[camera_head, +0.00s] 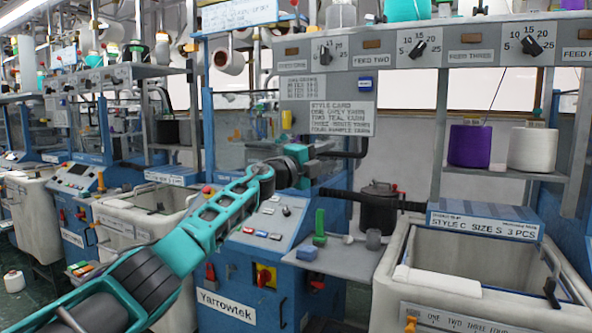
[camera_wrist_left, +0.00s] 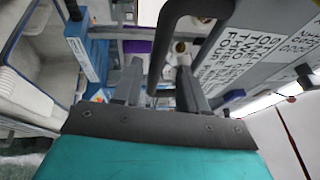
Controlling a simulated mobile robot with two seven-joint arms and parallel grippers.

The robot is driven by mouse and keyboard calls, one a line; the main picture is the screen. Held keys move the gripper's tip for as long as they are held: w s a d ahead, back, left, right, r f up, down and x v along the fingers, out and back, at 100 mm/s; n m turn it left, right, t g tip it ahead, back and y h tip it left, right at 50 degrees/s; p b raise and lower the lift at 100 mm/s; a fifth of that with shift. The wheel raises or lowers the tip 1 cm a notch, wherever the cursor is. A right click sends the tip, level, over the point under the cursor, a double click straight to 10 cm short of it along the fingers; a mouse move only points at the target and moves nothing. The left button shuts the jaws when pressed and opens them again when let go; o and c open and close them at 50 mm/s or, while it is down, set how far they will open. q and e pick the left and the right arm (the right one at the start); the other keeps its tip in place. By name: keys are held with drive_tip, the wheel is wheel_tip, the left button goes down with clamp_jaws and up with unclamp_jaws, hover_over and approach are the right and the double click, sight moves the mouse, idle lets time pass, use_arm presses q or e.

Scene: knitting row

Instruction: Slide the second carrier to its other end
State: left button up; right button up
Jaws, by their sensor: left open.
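My left gripper (camera_head: 320,159) is in front of the blue-framed knitting machine (camera_head: 262,250), just below its style card (camera_head: 341,118). It also shows in the left wrist view (camera_wrist_left: 160,88), with its two grey fingers apart. A black bent handle (camera_head: 352,153) is just right of the fingertips; in the wrist view a black looped handle (camera_wrist_left: 170,32) crosses in front of the fingers, and one end shows in the gap between them. I cannot tell whether it is touched. I cannot make out which part is the second carrier. My right gripper is not in view.
A side shelf (camera_head: 350,262) holds a green block (camera_head: 319,222) and small parts below the gripper. A dark canister (camera_head: 378,207) stands behind it. A pale bin (camera_head: 478,280) is at right. Purple (camera_head: 469,145) and white cones (camera_head: 533,148) stand on a shelf.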

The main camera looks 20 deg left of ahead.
use_arm(q)
drive_tip(key=v, duration=0.9)
drive_tip(key=shift+s+p, duration=0.35)
drive_tip(key=shift+a, duration=0.1)
drive_tip(key=s+d+f+n, duration=0.3)
drive_tip(key=d+f, duration=0.1)
drive_tip(key=f, duration=0.5)
drive_tip(key=s+d+f+n+g, duration=0.1)
drive_tip(key=s+d+f+n, duration=0.3)
drive_tip(key=f, duration=0.5)
drive_tip(key=s+d+f+n, duration=0.2)
drive_tip(key=d+f, duration=0.3)
drive_tip(key=f, duration=0.3)
drive_tip(key=s+f+n+g+y, duration=0.3)
drive_tip(key=s+f+n, duration=0.3)
drive_tip(key=s+f, duration=0.5)
drive_tip(key=s+f+n+g+y, duration=0.3)
drive_tip(key=s+f+n, duration=0.3)
drive_tip(key=s+f, duration=0.6)
drive_tip(key=s, duration=0.5)
drive_tip(key=shift+s+f, duration=0.15)
drive_tip(key=shift+s, duration=0.1)
